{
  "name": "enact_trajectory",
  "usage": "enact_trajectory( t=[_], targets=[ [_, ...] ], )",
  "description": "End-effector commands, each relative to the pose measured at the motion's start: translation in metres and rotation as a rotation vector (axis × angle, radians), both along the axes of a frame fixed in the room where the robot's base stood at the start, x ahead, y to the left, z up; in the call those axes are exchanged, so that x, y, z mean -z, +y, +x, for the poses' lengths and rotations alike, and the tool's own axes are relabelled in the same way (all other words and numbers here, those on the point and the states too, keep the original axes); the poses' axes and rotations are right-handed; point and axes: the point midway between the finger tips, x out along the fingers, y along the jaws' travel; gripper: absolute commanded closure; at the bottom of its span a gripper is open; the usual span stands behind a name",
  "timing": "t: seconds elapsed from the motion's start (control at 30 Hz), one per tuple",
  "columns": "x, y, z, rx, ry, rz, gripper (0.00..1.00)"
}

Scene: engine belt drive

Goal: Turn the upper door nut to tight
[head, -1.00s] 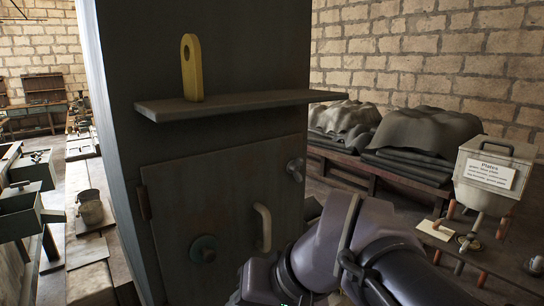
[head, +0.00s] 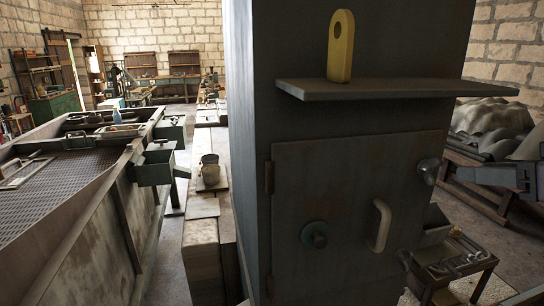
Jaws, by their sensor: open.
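The upper door nut (head: 429,171) is a grey round knob at the upper right edge of the grey cabinet door (head: 345,190). A second, darker nut (head: 404,258) is partly visible lower on the same edge. My gripper (head: 458,174) enters from the right edge of the head view, pointing left at about the height of the upper nut. It looks empty, with its tips a little to the right of the nut. I cannot tell the depth between them. The rest of my arm is largely out of the frame.
A small tool table (head: 455,262) stands at lower right.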

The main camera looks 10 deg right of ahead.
Motion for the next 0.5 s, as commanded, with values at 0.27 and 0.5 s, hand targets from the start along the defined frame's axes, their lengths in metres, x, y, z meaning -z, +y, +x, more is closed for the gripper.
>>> enact_trajectory(
  t=[0.27,0.5],
  targets=[
    [0.028,0.011,0.064,-0.004,0.001,0.001,0.58],
    [0.036,0.013,0.087,-0.001,0.0,0.001,0.58]
  ],
)
